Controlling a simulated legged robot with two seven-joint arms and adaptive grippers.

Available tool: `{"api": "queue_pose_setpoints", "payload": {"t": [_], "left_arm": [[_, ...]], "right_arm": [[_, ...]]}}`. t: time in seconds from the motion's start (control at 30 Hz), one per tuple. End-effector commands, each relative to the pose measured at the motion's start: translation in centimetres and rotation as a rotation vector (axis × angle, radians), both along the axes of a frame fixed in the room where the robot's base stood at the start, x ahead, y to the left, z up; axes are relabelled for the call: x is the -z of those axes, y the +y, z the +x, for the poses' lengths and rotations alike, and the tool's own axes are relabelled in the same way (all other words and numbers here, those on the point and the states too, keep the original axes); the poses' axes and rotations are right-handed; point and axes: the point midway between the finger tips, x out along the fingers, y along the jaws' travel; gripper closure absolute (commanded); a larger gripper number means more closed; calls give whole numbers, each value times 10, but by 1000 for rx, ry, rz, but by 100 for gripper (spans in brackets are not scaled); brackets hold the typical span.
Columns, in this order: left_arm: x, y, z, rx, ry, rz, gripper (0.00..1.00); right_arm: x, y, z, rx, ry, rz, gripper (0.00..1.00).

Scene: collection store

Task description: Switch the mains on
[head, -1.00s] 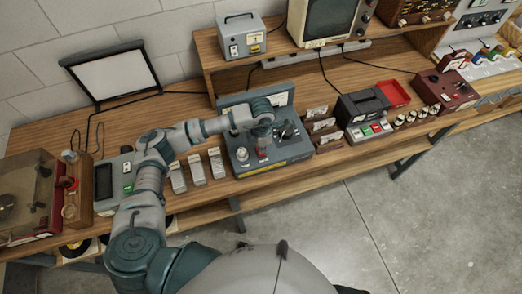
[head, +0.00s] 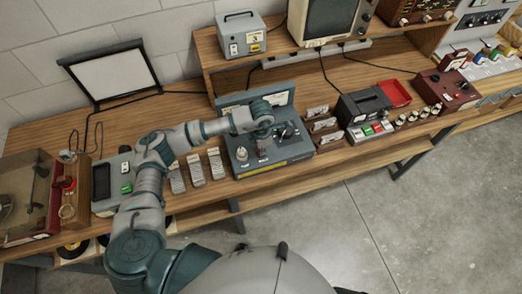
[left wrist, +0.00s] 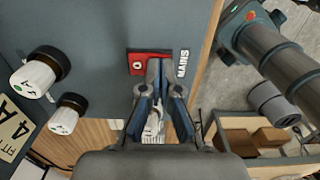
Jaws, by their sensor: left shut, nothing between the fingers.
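The mains switch (left wrist: 138,64) is a red piece marked "O" on a grey panel, beside a white "MAINS" label (left wrist: 183,63) in the left wrist view. My left gripper (left wrist: 160,72) is shut and empty, its tips at the switch's right part and hiding it. I cannot tell whether they touch. In the head view the grey control unit (head: 285,150) stands on the wooden bench, with my left gripper (head: 262,138) above its front. The switch is hard to make out there. My right gripper is not in view.
Two white knobs (left wrist: 35,75) (left wrist: 68,113) sit on the panel left of the switch.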

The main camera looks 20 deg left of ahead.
Motion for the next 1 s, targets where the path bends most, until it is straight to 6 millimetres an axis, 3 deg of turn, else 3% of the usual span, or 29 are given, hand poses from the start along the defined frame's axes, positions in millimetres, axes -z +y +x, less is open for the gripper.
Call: {"api": "queue_pose_setpoints", "payload": {"t": [0.37, 1.0], "left_arm": [[-3, 0, 0, 0, -1, 1, 100], [-59, 0, 0, 0, -1, -1, 100]], "right_arm": [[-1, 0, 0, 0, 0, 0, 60], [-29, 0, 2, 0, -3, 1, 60]]}}
